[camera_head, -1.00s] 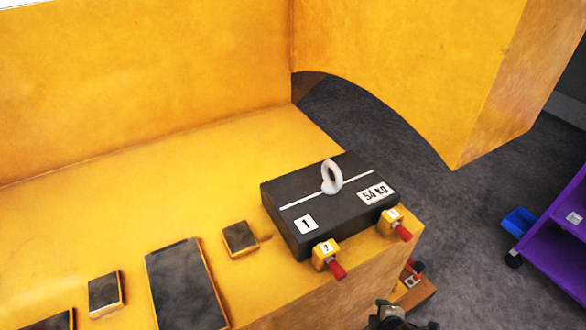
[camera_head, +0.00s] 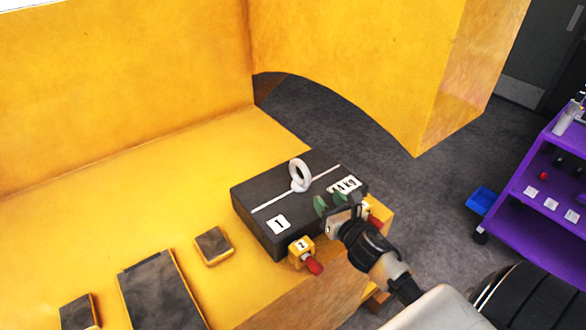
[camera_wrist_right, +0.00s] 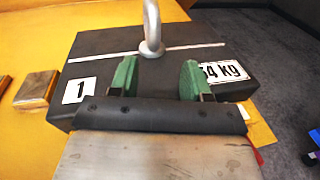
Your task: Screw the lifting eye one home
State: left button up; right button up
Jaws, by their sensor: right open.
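The lifting eye (camera_head: 300,175), a pale metal ring on a short shank, stands upright on top of the dark casting (camera_head: 262,208) marked 1 and 54 kg. In the right wrist view the eye (camera_wrist_right: 152,30) stands ahead of and between the fingers, its top cut off by the frame. My right gripper (camera_head: 330,203) is open, with its two green fingertips apart and empty, just above the casting's near right part. It also shows in the right wrist view (camera_wrist_right: 156,76). I cannot tell how far the eye's thread is in. My left gripper is out of view.
Two yellow blocks with red handles sit at the casting's near edge; the one marked 2 (camera_head: 301,250) is clear, the other is partly hidden by my right gripper. Dark-topped pads (camera_head: 213,245) lie left on the yellow frame (camera_head: 130,175). A purple cart (camera_head: 545,185) stands right.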

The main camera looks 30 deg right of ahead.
aim_at(307, 172)
jog(key=w+r+n, duration=0.1)
jog(key=r+n, duration=0.1)
jog(key=n, duration=0.1)
jog(key=shift+w+a+t+y, duration=0.15)
jog(key=shift+w+t+y, duration=0.25)
jog(key=w+p, duration=0.1)
jog(key=w, duration=0.2)
jog(key=w+p, duration=0.1)
jog(key=w, duration=0.2)
jog(key=w+p, duration=0.1)
jog(key=w, duration=0.3)
jog(key=shift+w+d, duration=0.1)
jog(key=shift+d, duration=0.15)
jog(key=shift+c, duration=0.4)
